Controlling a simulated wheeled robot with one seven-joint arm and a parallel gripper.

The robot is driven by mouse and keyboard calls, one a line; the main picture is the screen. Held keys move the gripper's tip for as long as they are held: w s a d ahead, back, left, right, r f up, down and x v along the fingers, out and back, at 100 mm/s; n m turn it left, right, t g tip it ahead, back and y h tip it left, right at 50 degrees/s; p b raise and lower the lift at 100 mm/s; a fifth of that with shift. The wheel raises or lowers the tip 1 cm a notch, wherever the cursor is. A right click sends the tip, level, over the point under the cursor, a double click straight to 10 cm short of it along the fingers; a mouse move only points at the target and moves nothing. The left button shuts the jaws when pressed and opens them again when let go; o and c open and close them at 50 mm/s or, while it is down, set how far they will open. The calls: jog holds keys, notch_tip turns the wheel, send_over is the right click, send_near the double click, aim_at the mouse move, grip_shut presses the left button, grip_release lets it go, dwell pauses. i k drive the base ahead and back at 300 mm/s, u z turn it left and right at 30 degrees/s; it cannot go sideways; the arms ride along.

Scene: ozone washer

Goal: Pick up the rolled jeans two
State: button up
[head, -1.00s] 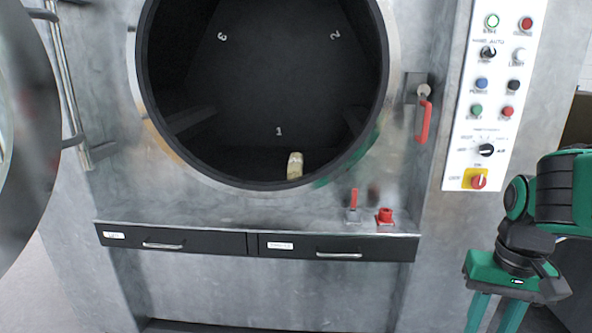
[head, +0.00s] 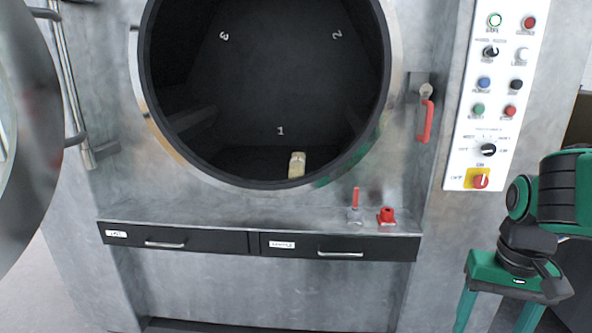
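A small beige roll (head: 297,165) stands at the bottom front of the dark round drum, just inside the lower rim and right of the number 1. I cannot tell for sure that it is the rolled jeans two; no other roll shows. My gripper (head: 497,322) is at the lower right, outside the machine and well away from the roll. Its two green fingers are spread apart and point down, with nothing seen between them. Their tips are cut off by the bottom of the picture.
The washer drum's opening (head: 265,80) is clear. The round door (head: 25,130) stands open at the left. A red handle (head: 424,120), a red lever (head: 355,198) and a red knob (head: 386,215) stick out. A control panel (head: 492,100) is at the right, drawers (head: 330,246) below.

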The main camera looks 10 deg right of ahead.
aim_at(297, 165)
jog(key=u, duration=1.25)
jog(key=i, duration=2.5)
jog(key=z, duration=2.45)
